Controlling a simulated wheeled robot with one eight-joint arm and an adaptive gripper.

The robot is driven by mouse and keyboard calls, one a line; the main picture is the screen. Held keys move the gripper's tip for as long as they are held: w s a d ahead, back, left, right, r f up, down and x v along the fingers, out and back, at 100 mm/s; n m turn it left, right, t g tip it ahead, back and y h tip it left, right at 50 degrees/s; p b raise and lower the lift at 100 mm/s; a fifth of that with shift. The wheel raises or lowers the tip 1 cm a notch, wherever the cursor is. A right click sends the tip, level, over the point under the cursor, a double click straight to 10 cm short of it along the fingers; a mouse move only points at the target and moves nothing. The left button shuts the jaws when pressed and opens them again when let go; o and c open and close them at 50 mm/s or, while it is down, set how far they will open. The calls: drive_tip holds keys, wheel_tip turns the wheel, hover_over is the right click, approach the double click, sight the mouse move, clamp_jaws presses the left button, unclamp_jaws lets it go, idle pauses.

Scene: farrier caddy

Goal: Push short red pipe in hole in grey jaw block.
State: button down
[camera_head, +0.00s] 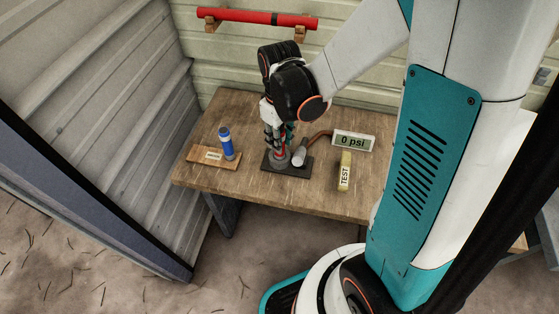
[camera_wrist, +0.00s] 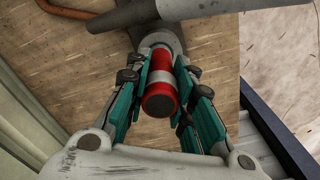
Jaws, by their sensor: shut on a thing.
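The short red pipe (camera_wrist: 160,90) has a pale grey band and stands between my fingers in the wrist view, with one end toward the camera. My gripper (camera_wrist: 158,86) is shut on it, with teal finger pads on both sides. The pipe's far end meets the round grey mouth of the jaw block (camera_wrist: 170,38); how deep it sits cannot be seen. In the head view my gripper (camera_head: 279,142) points down over the jaw block (camera_head: 280,163), which stands on a dark plate (camera_head: 300,172) on the wooden table. My fingers hide most of the pipe there.
A grey cylinder (camera_head: 299,157) with a brown hose lies right of the block, close to my fingers. A gauge reading 0 psi (camera_head: 353,141) and a TEST block (camera_head: 344,172) are further right. A blue cylinder (camera_head: 226,143) stands on a wooden board (camera_head: 200,155) at left.

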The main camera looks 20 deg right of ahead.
drive_tip(key=shift+f+b, duration=0.7)
drive_tip(key=shift+f, duration=0.15)
idle(0.7)
drive_tip(key=c, duration=1.3)
unclamp_jaws()
drive_tip(key=shift+r, duration=0.1)
wheel_tip(320, 180, up, 12)
drive_tip(key=shift+s+f, duration=0.1)
